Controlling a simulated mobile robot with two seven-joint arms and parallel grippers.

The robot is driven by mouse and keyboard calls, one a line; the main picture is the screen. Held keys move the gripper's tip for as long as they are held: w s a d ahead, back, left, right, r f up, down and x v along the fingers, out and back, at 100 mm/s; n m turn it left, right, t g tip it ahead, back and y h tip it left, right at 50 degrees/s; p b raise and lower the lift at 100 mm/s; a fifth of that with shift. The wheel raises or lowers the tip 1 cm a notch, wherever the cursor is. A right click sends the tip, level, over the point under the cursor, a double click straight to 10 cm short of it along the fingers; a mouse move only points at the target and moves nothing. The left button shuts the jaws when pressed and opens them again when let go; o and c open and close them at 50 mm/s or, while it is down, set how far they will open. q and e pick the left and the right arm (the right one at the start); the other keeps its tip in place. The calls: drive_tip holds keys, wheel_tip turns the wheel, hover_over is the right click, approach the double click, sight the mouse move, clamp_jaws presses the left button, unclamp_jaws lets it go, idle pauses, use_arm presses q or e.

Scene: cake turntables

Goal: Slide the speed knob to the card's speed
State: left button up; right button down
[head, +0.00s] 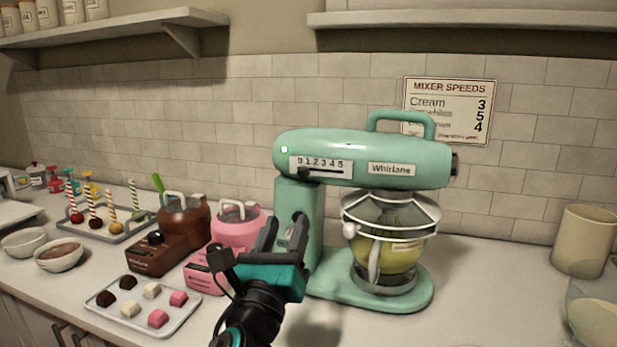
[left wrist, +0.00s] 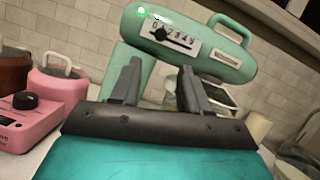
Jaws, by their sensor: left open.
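The green stand mixer (head: 355,160) stands on the counter with a bowl of yellow mix under its head. Its speed scale (head: 321,165) reads 0 to 5. The black speed knob (head: 304,173) sits near the low end of the scale, by about 0 or 1. It also shows in the left wrist view (left wrist: 159,34). The speed card (head: 448,109) on the wall lists Cream 3, then 5 and 4; some lines are hard to read or behind the mixer handle. My left gripper (head: 284,232) is open and empty, below the knob and apart from it. My right gripper is not in view.
A pink melting pot (head: 236,222) and a brown one (head: 184,219) stand left of the mixer. A tray of sweets (head: 145,313) lies in front of them. A beige canister (head: 583,241) stands at the right. The counter front right of the mixer is clear.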

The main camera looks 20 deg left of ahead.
sight(303, 178)
use_arm(q)
drive_tip(key=p+x, duration=0.1)
drive_tip(key=x, duration=1.1)
drive_tip(key=shift+w+r, duration=0.15)
drive_tip(key=shift+w, duration=0.05)
clamp_jaws()
